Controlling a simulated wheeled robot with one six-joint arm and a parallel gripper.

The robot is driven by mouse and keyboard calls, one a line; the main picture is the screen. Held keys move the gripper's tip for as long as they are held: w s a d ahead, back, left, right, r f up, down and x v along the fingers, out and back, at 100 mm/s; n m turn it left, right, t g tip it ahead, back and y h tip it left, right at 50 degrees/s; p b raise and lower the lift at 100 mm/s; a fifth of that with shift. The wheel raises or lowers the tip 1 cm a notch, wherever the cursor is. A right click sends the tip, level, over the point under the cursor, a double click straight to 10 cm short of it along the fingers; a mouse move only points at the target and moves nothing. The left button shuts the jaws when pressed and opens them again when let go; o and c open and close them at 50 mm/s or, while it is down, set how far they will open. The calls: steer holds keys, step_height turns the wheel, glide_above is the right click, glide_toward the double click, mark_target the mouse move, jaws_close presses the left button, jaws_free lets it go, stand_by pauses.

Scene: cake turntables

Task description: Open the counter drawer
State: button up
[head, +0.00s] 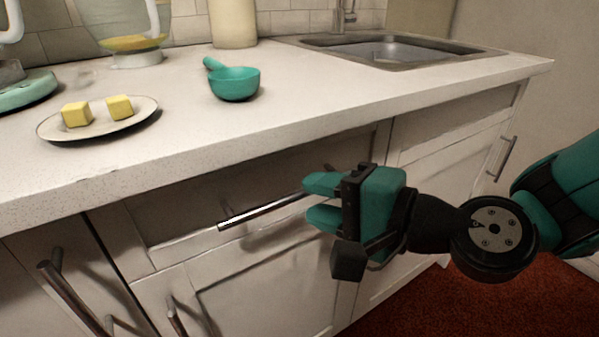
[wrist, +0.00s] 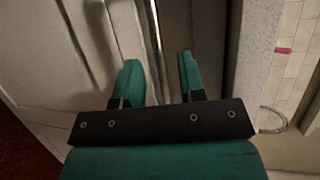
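The counter drawer (head: 170,218) is a pale panel just under the countertop, and it looks flush with the cabinet. Its metal bar handle (head: 258,212) runs across its front and also shows in the wrist view (wrist: 153,40). My gripper (head: 312,200) has teal fingers and is at the right part of the handle. In the wrist view my gripper (wrist: 160,70) is open, with a finger on each side of the bar and gaps between. The right end of the handle is hidden behind my gripper in the head view.
The countertop (head: 300,110) overhangs just above my gripper. On it are a plate (head: 95,127) with two yellow cubes, a teal bowl (head: 235,84) and a sink (head: 390,50). Other cabinet handles (head: 70,290) stick out at the lower left. Red floor (head: 440,300) shows at lower right.

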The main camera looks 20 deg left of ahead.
mark_target(304, 196)
steer(key=shift+x, duration=1.75)
steer(key=shift+f, duration=0.1)
jaws_close()
